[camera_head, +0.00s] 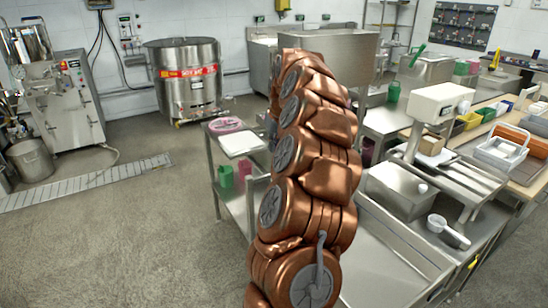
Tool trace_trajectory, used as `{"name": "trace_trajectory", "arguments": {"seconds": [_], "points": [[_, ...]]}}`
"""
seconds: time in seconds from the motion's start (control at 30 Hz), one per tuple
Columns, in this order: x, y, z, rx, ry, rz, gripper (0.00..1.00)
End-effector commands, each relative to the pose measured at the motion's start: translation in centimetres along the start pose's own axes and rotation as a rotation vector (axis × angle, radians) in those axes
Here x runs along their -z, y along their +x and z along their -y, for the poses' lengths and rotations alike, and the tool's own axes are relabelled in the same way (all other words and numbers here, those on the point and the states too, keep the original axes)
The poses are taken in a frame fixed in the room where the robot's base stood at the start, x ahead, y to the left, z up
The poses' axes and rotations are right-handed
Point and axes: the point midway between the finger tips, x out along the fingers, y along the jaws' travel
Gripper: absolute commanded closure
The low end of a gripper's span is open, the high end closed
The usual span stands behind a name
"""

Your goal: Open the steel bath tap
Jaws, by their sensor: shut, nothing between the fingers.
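A large round steel bath (188,100) with a red and yellow label band stands on the floor at the back left, near the wall. Something small shows low on its front, but it is too small to tell whether this is the tap or how it is set. My copper-coloured arm rises through the middle of the view and hides what is behind it. My gripper does not show in this view.
A steel cart (230,185) with a pink lid and white tray stands right of the bath. A mill machine (65,105) and a steel pot (33,160) stand at left. Worktables with a scale (440,103) fill the right. Open floor (130,230) lies at front left.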

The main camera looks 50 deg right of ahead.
Motion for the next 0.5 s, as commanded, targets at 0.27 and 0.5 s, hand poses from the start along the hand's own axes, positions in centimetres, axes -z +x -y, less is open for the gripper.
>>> {"name": "trace_trajectory", "arguments": {"seconds": [0.27, 0.5], "points": [[-0.1, 4.3, 0.1, 0.003, -0.001, 0.009, 1.00], [0.0, 7.9, 0.0, 0.001, 0.001, 0.003, 1.00]]}}
